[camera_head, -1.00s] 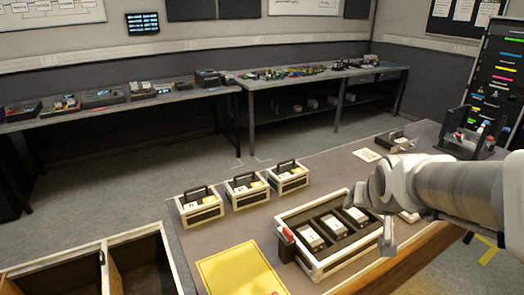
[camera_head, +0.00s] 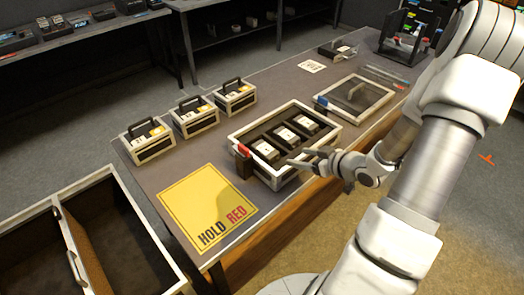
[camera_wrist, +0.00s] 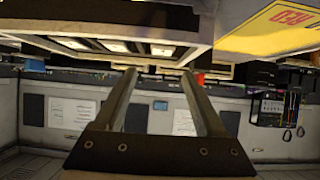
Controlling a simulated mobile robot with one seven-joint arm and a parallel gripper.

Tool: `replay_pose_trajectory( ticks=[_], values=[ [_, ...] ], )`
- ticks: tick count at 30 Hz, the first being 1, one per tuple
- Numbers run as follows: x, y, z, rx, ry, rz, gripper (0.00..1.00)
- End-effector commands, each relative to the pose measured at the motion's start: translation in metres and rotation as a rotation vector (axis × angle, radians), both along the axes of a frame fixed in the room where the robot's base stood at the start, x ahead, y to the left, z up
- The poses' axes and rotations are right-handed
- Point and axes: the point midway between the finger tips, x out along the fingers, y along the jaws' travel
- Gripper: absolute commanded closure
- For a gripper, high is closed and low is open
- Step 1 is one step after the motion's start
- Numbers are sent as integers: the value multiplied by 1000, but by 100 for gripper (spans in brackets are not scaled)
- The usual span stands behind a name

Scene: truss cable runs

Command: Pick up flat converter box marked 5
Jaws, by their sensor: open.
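A white-framed tray (camera_head: 326,141) on the table holds three dark boxes with white labels: left (camera_head: 265,151), middle (camera_head: 285,136) and right (camera_head: 305,124). The label marks are too small to read, so I cannot tell which is box 5. My gripper (camera_head: 299,157) is open and empty. In the head view its fingers point left, over or beside the tray's near right side. In the wrist view the tray (camera_wrist: 110,22) fills the top, with the box labels at its edge. The gap between my fingers (camera_wrist: 158,76) shows only the far wall.
Three small handled carriers (camera_head: 190,117) stand behind the tray. A yellow "HOLD RED" mat (camera_head: 207,203) lies front left. An open bin (camera_head: 98,240) stands left of the table.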

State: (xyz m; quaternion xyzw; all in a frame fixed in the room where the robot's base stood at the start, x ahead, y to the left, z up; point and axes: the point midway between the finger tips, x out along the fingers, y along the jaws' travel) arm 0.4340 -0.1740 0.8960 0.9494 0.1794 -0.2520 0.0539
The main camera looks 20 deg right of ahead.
Motion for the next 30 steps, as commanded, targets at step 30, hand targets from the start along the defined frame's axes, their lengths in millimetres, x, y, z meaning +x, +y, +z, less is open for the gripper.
replay_pose_trajectory(
  ticks=[30],
  values=[
    [114, 51, -70, 20, -16, 15, 28]
  ],
)
